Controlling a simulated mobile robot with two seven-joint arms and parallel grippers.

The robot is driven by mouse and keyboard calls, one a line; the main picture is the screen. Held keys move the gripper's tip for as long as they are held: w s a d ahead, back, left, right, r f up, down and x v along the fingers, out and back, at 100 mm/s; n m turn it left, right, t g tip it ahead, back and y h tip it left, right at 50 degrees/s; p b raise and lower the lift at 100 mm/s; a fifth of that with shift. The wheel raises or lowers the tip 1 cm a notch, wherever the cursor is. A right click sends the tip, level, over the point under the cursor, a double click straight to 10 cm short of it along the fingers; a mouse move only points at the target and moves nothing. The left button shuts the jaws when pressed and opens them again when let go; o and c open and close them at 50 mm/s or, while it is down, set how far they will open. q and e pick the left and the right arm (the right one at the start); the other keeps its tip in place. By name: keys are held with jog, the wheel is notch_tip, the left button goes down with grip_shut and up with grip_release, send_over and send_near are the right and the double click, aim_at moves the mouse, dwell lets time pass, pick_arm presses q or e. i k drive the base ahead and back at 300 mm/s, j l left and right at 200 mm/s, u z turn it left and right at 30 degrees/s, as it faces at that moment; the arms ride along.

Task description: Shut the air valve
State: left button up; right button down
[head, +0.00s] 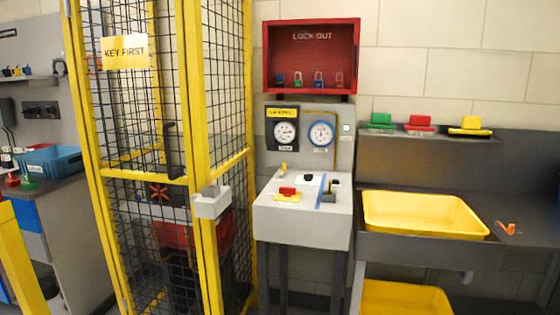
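A grey control pedestal (300,232) stands in the middle, against the wall. On its top are a red handle on a yellow plate (288,191), a dark handle on a grey block (329,193) and a small yellow lever (283,168) at the back. A blue strip (325,188) runs across the top near the dark handle. Two round gauges, one left (285,131) and one right (321,133), hang behind it. Their labels are too small to read, so I cannot tell which part is the air valve. Neither gripper shows.
A yellow-framed mesh cage (195,120) with a grey latch box (211,203) stands left of the pedestal. A red lockout box (311,25) with padlocks hangs above. On the right, a grey bench (400,245) holds a yellow tray (424,232) and an orange item (508,229).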

aim_at(281, 176)
jog(key=i+l+u, duration=0.4)
jog(key=l, duration=0.25)
jog(key=i+l+u, duration=0.15)
jog(key=i+l, duration=0.15)
jog(key=i+l+u, duration=0.2)
jog(key=l, duration=0.3)
